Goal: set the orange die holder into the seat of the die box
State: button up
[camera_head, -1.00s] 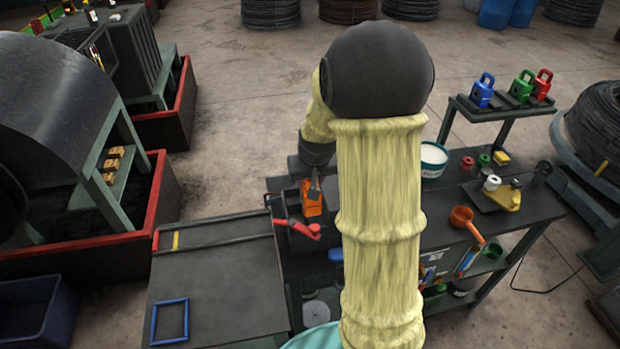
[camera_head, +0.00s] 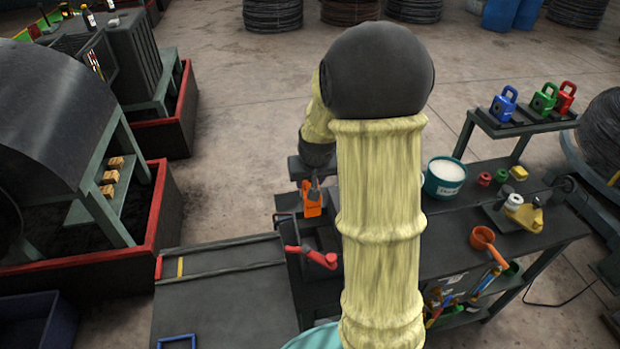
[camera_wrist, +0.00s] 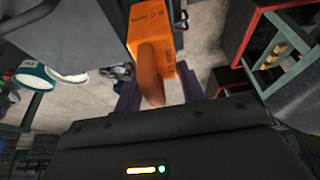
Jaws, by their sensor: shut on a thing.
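The orange die holder (camera_head: 312,205) hangs at the end of my arm, left of the yellow sleeve in the head view. In the wrist view the orange die holder (camera_wrist: 150,32) shows lettering and a rounded brownish-orange grip pointing toward my gripper (camera_wrist: 161,92). The two dark purple fingers are shut on that grip. In the head view my gripper (camera_head: 313,184) is small and partly hidden by the wrist. A dark box-like unit with a red lever (camera_head: 318,257) lies just below the holder in the picture; I take it for the die box. Its seat is not clearly visible.
A dark table (camera_head: 222,300) with a blue frame (camera_head: 176,340) stands at lower left. On the bench at right are a teal bucket (camera_head: 445,180), an orange ladle (camera_head: 483,239) and a yellow device (camera_head: 522,213). Blue, green and red padlocks (camera_head: 543,100) stand on a raised shelf.

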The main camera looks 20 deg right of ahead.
jog(key=shift+w, duration=0.15)
jog(key=shift+f, duration=0.2)
notch_tip(320, 180, down, 14)
jog(key=b, duration=1.1)
dwell(0.7)
dwell(0.3)
jog(key=shift+a+f, duration=0.1)
jog(key=shift+f, duration=0.1)
dwell(0.6)
jog(key=shift+f+b, duration=1.7)
jog(key=shift+f, duration=0.05)
dwell(1.6)
